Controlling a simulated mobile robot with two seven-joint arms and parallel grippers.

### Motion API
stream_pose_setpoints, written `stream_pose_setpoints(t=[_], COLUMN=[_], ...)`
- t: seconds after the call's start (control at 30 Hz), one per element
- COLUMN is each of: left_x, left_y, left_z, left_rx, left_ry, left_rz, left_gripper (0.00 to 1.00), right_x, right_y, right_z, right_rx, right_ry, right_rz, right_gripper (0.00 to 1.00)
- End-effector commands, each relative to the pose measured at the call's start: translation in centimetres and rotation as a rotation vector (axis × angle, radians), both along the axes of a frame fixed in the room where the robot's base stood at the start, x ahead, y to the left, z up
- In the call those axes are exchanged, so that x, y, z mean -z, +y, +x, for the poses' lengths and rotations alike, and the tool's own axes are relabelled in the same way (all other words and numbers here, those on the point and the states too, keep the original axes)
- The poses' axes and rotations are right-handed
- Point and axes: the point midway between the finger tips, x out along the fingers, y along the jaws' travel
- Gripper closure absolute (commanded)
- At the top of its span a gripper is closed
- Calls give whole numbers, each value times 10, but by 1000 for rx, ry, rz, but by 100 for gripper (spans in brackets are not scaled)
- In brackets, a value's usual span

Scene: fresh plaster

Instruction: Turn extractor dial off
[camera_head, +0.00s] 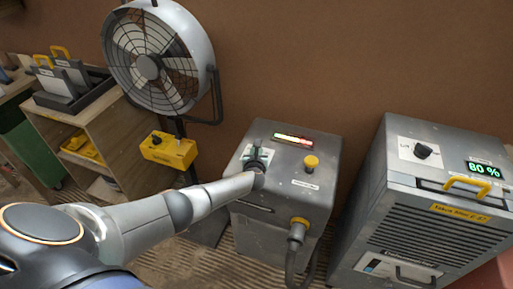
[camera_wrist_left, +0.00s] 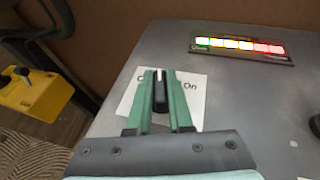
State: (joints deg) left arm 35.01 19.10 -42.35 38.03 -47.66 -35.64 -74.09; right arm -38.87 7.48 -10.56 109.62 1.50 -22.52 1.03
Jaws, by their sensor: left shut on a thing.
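The dial is a black knob (camera_wrist_left: 160,92) with a white pointer mark at its top end, on the grey metal box (camera_head: 285,207). Behind it is a white label (camera_wrist_left: 188,82); "On" reads at its right, and the word at its left is mostly hidden by a finger. The pointer faces up the picture, about midway between the two words. My left gripper (camera_wrist_left: 160,100) has its green fingers on both sides of the knob, shut on it. In the head view, the left gripper (camera_head: 257,158) reaches the box's top and mostly hides the dial. My right gripper is not in view.
A lit bar (camera_head: 293,139) of green, yellow and red segments and a yellow button (camera_head: 311,163) are on the box top. A cable plug (camera_head: 297,231) is on its front. A dehumidifier-like unit (camera_head: 430,225) reading 80 % stands right; a fan (camera_head: 155,60) and yellow control box (camera_head: 168,150) stand left.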

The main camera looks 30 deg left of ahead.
Motion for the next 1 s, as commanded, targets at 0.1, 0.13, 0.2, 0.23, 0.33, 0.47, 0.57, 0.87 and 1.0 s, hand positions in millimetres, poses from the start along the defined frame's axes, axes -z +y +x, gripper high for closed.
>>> stream_pose_setpoints(t=[0.1, 0.13, 0.2, 0.23, 0.33, 0.47, 0.57, 0.87, 1.0], left_x=[4, 5, 5, 6, 6, 5, 5, 2, 0], left_y=[-3, -3, -3, -2, -2, -1, -1, 0, 1], left_z=[1, 1, 1, 1, 1, 1, 1, 0, 0], left_rx=[-108, -134, -195, -219, -293, -375, -423, -498, -506], left_ry=[-1, 0, -1, 0, -1, -1, 0, 0, -1], left_rz=[-4, -3, -3, -2, -1, -1, 0, 3, 2], left_gripper=[100, 100, 100, 100, 100, 100, 100, 100, 100], right_x=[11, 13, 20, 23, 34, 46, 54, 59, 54], right_y=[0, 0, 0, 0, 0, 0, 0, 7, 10], right_z=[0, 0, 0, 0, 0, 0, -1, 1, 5], right_rx=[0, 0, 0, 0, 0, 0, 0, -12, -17], right_ry=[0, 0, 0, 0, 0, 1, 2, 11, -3], right_rz=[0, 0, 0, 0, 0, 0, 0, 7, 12], right_gripper=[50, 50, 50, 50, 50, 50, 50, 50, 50])
